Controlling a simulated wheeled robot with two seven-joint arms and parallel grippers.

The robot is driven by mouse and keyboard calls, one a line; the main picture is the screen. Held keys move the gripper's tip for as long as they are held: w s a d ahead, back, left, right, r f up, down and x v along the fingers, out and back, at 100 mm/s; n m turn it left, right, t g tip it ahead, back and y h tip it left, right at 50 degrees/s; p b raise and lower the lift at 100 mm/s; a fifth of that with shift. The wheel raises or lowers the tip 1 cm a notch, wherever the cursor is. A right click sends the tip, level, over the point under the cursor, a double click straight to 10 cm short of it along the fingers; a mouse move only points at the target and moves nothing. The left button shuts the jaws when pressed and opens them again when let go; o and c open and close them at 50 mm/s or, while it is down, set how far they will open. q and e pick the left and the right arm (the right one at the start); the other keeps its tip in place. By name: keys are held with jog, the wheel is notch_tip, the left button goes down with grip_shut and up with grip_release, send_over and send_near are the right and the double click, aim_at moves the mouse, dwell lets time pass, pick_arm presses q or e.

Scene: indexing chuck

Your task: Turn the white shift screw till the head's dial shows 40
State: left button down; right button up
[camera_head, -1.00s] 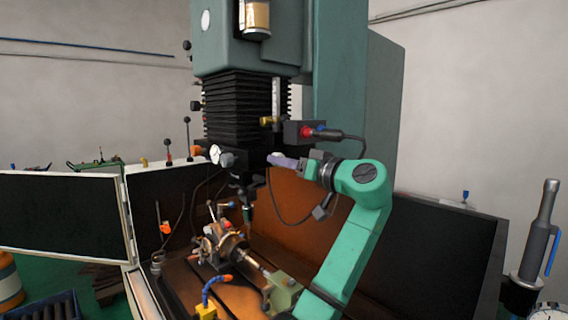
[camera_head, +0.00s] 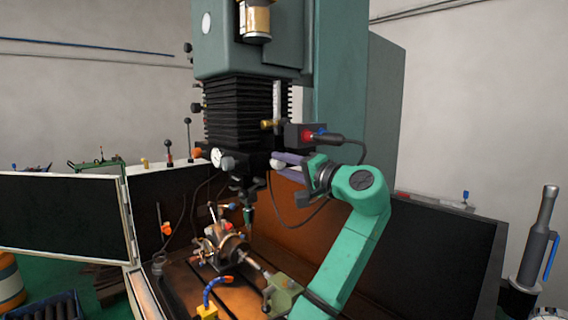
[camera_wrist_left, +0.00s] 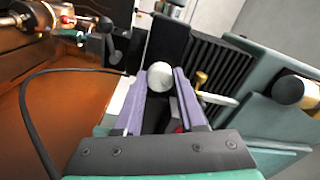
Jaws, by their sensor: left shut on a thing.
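The white shift screw (camera_head: 277,164) sticks out on the right side of the machine's head, below the black bellows. It shows as a pale round knob in the left wrist view (camera_wrist_left: 160,75). My left gripper (camera_head: 284,161) reaches it from the right. Its two purple fingers (camera_wrist_left: 158,92) stand on either side of the knob and are shut on it. The head's dial (camera_head: 216,157) is a small white round face left of the screw, beside a grey knob (camera_head: 228,162). Its reading is too small to tell. My right gripper is not in view.
A grey box with a red button (camera_head: 298,137) and a black cable sits just above my gripper. Below, the chuck fixture (camera_head: 222,246) stands on the machine table. A splash guard panel (camera_head: 450,245) is at the right.

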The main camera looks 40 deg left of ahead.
pick_arm(q)
jog(key=m+p, duration=0.2)
jog(key=m, duration=0.4)
jog(key=shift+r, duration=0.1)
dwell(0.5)
jog(key=shift+c, duration=2.4)
grip_release()
jog(key=s+d+p, duration=0.1)
jog(key=d, duration=1.3)
jog(key=shift+s+d+f, duration=0.25)
jog(key=shift+s+f, duration=0.05)
jog(key=shift+s, duration=0.05)
